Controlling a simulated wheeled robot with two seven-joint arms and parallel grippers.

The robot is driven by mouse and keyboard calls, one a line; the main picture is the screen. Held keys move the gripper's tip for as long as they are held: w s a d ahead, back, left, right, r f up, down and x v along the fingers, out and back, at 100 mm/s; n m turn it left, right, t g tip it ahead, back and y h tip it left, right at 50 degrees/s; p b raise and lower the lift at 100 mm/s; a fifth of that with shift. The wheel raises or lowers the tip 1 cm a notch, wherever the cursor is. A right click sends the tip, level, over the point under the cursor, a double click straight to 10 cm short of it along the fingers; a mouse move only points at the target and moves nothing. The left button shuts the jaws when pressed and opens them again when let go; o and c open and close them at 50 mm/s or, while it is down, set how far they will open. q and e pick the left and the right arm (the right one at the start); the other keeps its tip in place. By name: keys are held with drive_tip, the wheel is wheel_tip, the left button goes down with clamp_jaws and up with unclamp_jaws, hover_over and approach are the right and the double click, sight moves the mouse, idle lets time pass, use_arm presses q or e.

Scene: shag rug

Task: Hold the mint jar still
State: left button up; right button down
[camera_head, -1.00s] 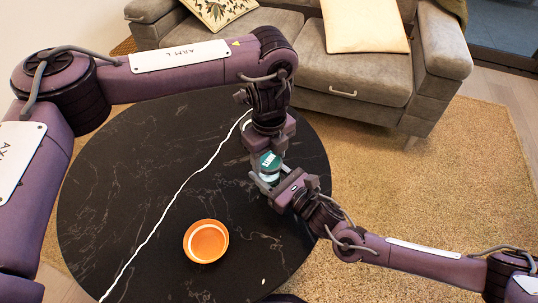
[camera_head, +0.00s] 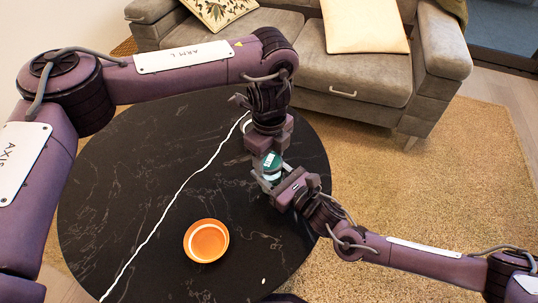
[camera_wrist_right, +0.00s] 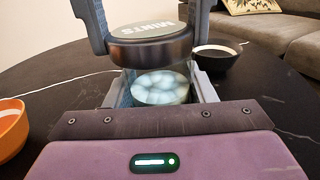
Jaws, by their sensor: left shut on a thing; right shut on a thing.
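The mint jar has a clear glass body with pale round mints (camera_wrist_right: 160,88) and a dark-rimmed lid marked MINTS (camera_wrist_right: 150,45). My left gripper (camera_head: 269,158) reaches down from above and is shut on the lid, one finger on each side. The jar's base is hidden.
The jar is over a round black table (camera_head: 120,190) with a pale vein. An orange bowl (camera_head: 206,241) stands at the front and a dark bowl (camera_wrist_right: 215,58) behind the jar. A small white piece (camera_head: 263,281) lies near the front edge. The table's left side is clear.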

sight(269, 160)
use_arm(q)
drive_tip(key=shift+a+f, duration=0.1)
drive_tip(key=shift+f, duration=0.05)
use_arm(e)
drive_tip(key=shift+s+a, duration=0.3)
drive_tip(key=shift+s, duration=0.05)
use_arm(q)
drive_tip(key=shift+r, duration=1.05)
use_arm(e)
drive_tip(key=shift+w+d, duration=0.15)
drive_tip(key=shift+w, duration=0.05)
use_arm(q)
drive_tip(key=shift+r, duration=2)
use_arm(e)
drive_tip(key=c, duration=0.6)
unclamp_jaws()
drive_tip(key=shift+o, duration=0.2)
